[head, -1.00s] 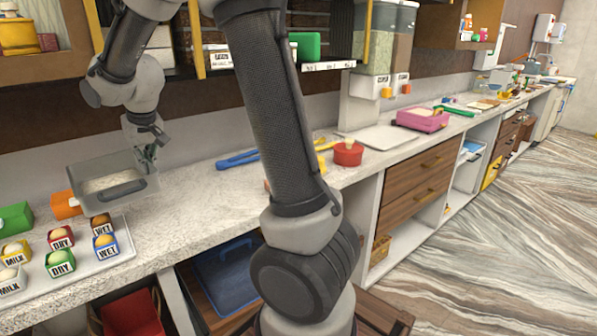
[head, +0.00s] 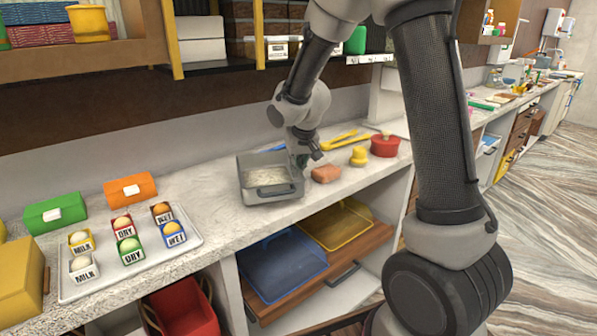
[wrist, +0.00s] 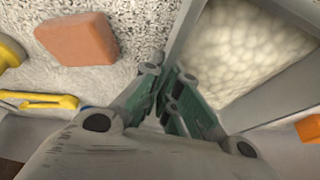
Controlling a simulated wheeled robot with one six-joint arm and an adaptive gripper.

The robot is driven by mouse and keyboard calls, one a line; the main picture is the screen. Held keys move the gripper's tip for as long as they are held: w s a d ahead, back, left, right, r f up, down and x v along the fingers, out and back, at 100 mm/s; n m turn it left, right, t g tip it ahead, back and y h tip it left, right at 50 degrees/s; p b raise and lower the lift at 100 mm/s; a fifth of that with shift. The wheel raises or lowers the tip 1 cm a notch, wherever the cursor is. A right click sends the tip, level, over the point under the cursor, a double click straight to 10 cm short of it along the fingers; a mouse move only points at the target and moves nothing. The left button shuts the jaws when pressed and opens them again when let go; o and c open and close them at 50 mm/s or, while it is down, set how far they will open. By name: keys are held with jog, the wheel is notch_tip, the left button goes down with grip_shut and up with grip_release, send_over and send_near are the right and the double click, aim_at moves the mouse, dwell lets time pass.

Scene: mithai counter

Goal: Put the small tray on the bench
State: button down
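The small tray is a grey, open, box-like tray (head: 270,193) with pale round pieces in it. In the head view it sits level at the counter bench (head: 215,215); I cannot tell whether it touches the top or hangs just above. My gripper (head: 301,160) points down at its right rim. In the wrist view my gripper (wrist: 163,98) has its fingers close together on the grey wall of the tray (wrist: 187,32). The pale contents fill the upper right there. The fingertips are partly hidden by the gripper's own body.
A salmon block (head: 326,174), yellow tongs (head: 340,139), a yellow weight-like piece (head: 358,156) and a red pot (head: 384,146) lie right of the tray. A white tray (head: 75,291) with several labelled cups, an orange box (head: 130,188) and a green box (head: 55,213) stand left.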

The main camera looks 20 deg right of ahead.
jog(key=shift+f, duration=0.75)
jog(key=shift+f, duration=0.15)
jog(key=c, duration=1.6)
grip_release()
jog(key=shift+a, duration=0.1)
jog(key=shift+c, duration=0.2)
